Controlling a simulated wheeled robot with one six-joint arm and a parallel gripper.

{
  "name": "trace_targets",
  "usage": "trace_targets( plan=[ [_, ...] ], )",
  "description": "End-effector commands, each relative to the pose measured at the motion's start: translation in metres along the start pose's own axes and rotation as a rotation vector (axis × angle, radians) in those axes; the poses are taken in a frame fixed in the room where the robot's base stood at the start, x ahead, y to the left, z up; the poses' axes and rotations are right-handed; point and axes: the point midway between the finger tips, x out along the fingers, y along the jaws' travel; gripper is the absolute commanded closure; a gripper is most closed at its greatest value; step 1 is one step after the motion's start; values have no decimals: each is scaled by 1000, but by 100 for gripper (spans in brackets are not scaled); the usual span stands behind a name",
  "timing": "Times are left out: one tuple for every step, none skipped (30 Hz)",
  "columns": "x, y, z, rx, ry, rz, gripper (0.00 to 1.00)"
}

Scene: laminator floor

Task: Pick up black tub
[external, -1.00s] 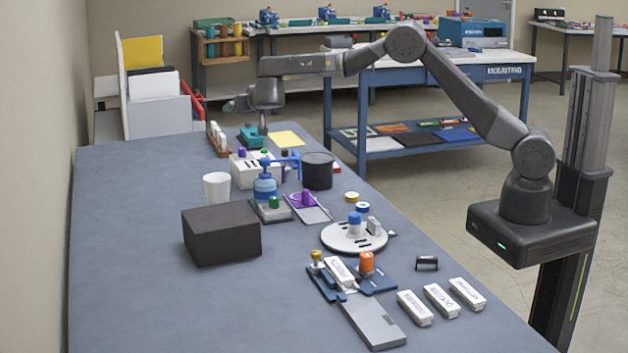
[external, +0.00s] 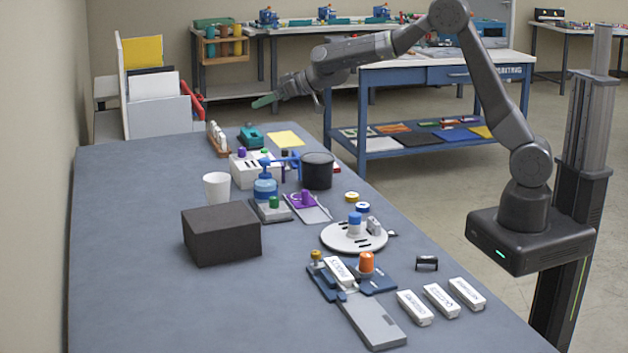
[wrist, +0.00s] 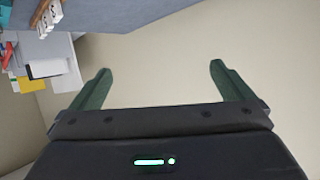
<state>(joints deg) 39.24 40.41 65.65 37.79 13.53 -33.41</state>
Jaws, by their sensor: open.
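The black tub (external: 317,172) is a dark round container standing upright on the blue-grey table, right of the blue pump bottle and close to the table's right edge. It does not show in the wrist view. My gripper (external: 281,97) is raised in the air above the far end of the table, beyond and above the tub, clearly apart from it. In the wrist view my gripper (wrist: 160,85) has its two green fingers wide apart with nothing between them.
A blue pump bottle (external: 265,187), a white block with coloured knobs (external: 243,174) and a purple-topped plate (external: 311,208) stand close around the tub. A white cup (external: 216,188) and a dark box (external: 221,235) are on the left. The table's left side is mostly free.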

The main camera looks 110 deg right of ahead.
Motion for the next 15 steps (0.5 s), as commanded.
trace_targets(
  plan=[
    [-13,5,18,-4,-83,-10,0],
    [-22,8,29,-3,-140,-13,0],
    [-34,13,45,-2,-216,-10,0],
    [-43,17,55,-2,-271,-2,0],
    [-53,21,66,1,-327,9,0],
    [-66,28,79,4,-396,28,0],
    [-75,33,88,8,-444,46,0],
    [-85,38,96,11,-489,64,0],
    [-96,44,105,15,-540,90,0],
    [-104,48,111,18,-575,109,0],
    [-111,52,116,20,-604,127,0],
    [-119,56,121,23,-637,148,0],
    [-124,59,124,26,-657,162,0],
    [-128,61,126,26,-672,173,0],
    [-132,64,129,29,-688,185,0]
  ],
)
